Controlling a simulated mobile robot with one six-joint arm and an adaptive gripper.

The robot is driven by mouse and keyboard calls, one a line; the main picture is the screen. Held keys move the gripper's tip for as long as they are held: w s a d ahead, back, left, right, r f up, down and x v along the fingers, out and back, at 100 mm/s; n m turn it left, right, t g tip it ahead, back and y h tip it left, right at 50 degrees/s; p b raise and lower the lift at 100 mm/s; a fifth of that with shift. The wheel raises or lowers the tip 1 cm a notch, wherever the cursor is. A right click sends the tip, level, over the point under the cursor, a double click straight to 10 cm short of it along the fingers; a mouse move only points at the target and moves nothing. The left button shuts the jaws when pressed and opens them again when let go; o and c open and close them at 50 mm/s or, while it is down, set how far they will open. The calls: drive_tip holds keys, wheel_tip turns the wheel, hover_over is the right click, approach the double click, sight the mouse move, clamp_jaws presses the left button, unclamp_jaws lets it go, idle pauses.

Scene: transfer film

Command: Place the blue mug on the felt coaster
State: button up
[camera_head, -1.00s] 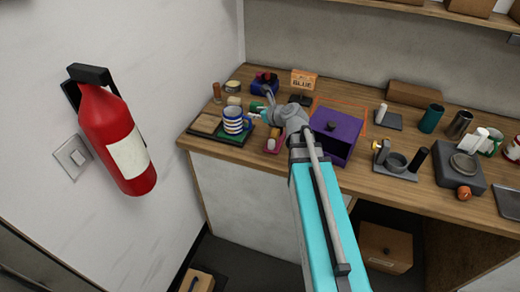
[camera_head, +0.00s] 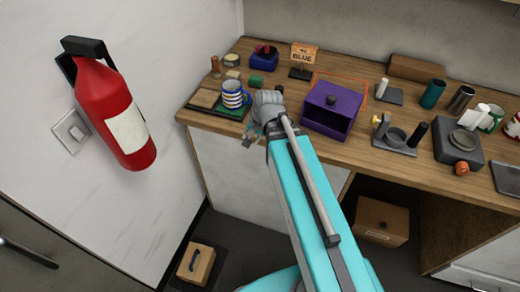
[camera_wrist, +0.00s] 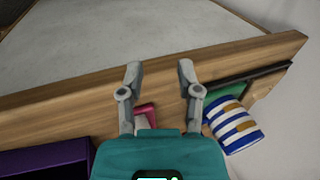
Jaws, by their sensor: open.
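The blue-and-white striped mug (camera_head: 232,95) stands upright at the right part of a dark tray, over a green square (camera_head: 230,113) that looks like the felt coaster. The mug (camera_wrist: 236,128) also shows at the right of the wrist view, with part of the green square (camera_wrist: 226,91) beside it. My gripper (camera_head: 250,134) is just right of and in front of the mug, near the counter's front edge. In the wrist view my gripper (camera_wrist: 160,70) is open, with nothing held between its fingertips. The mug is apart from the fingers.
A tan square (camera_head: 206,98) lies on the tray's left. A purple box (camera_head: 332,108) stands to the right; a pink item (camera_wrist: 147,114) lies near the gripper. A "BLUE" sign (camera_head: 304,57) and a green block (camera_head: 257,80) are behind. A wall is left.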

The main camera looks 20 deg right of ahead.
drive_tip(key=shift+s+d+f+n+g+h, duration=0.2)
drive_tip(key=shift+s+n+g+h, duration=0.25)
drive_tip(key=shift+s+n, duration=0.6)
drive_tip(key=shift+s+d+f+n+g+h, duration=0.15)
drive_tip(key=shift+s+d+n+g+h, duration=0.25)
drive_tip(key=shift+s+n, duration=0.65)
drive_tip(key=shift+s+d+f+n+g+h, duration=0.2)
drive_tip(key=shift+s+n+g+h, duration=0.35)
drive_tip(key=shift+n, duration=0.85)
